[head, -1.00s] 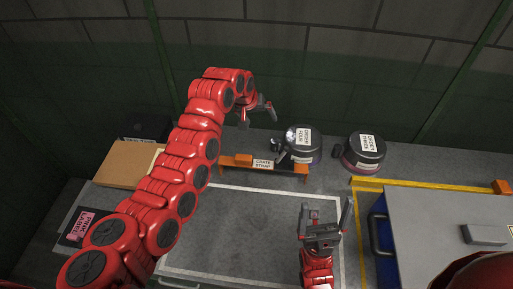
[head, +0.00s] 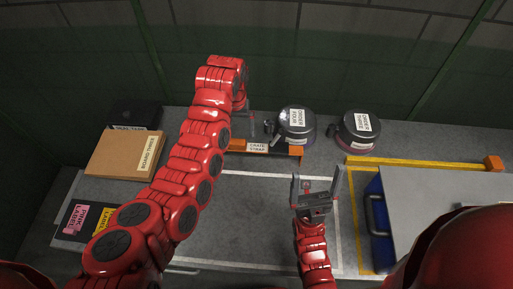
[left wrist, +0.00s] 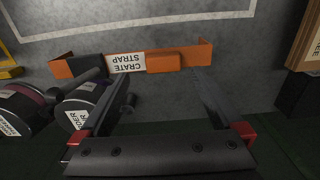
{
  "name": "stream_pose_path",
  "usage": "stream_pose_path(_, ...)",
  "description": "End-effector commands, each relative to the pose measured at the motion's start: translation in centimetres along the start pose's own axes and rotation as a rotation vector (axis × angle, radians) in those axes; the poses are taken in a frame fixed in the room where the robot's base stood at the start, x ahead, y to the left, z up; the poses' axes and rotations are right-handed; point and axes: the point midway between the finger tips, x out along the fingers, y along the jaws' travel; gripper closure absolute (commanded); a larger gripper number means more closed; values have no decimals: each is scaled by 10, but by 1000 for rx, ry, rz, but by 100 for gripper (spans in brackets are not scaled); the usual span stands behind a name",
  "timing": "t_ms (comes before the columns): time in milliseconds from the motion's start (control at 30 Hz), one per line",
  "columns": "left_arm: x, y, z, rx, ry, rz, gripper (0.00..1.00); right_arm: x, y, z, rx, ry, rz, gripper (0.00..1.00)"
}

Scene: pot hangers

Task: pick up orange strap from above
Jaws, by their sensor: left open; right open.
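The orange strap (head: 284,151) with a white "CRATE STRAP" label lies along the back of the grey worktop, and its left end is hidden behind my left arm. It also shows in the left wrist view (left wrist: 178,62), running across the picture with raised ends. My left gripper (head: 246,119) is at the strap's left part in the head view, partly hidden by its own wrist. My right gripper (head: 317,177) is open and empty, in front of the strap, pointing up.
Two dark lidded pots (head: 296,126) (head: 359,131) stand behind and right of the strap, the nearer one's handle close to it. A blue-sided case (head: 375,205) and a yellow bar (head: 420,163) are at right. The white-outlined middle is clear.

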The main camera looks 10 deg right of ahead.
Motion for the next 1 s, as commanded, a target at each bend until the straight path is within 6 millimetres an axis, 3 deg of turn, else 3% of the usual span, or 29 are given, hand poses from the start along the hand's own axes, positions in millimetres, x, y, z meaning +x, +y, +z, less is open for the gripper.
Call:
stream_pose_path(100,19,1,0,0,-3,1,0,-9,0,2,0,0,0,3)
stream_pose_path(233,24,1,0,1,-2,2,0,-11,-1,2,0,0,0,3)
stream_pose_path(367,28,-1,0,0,-4,2,0,-1,0,0,0,0,0,3)
stream_pose_path(533,49,-6,0,0,-8,0,0,18,1,-3,0,0,0,3)
stream_pose_path(700,69,-5,-2,1,-3,2,0,22,1,-4,0,0,0,3)
stream_pose_path(1000,76,-5,-2,0,0,3,0,23,1,-4,0,0,0,3)
